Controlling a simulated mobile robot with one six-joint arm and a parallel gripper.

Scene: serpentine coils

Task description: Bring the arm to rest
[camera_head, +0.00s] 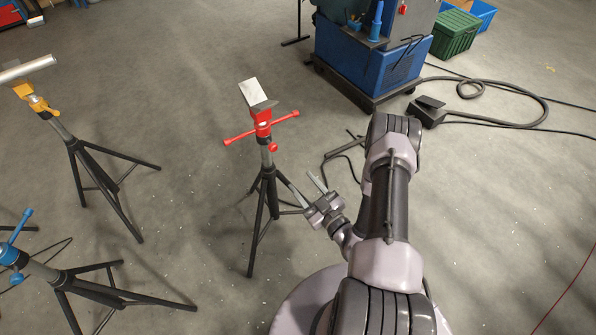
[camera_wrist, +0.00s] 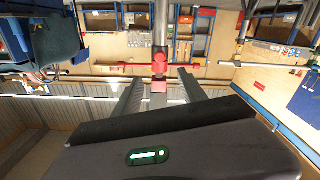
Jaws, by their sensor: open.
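My arm (camera_head: 383,200) reaches forward from the lower right in the head view, its wrist bent to the left. My gripper (camera_head: 297,175) is open, with its two fingers apart and nothing between them. It is close to the right of a black tripod stand with a red T-handle (camera_head: 262,130) and a pale angled plate (camera_head: 257,94) on top. In the wrist view my gripper (camera_wrist: 160,77) has both fingers spread, and the red part of a stand (camera_wrist: 160,62) shows beyond them. I cannot tell the exact gap to the stand.
A yellow-topped tripod (camera_head: 37,100) holding a metal tube and a blue-topped tripod (camera_head: 15,255) stand at the left. A blue machine (camera_head: 365,65) is at the back, with a black pedal (camera_head: 427,110) and cables. Green and blue crates stand behind. Floor at the right is mostly clear.

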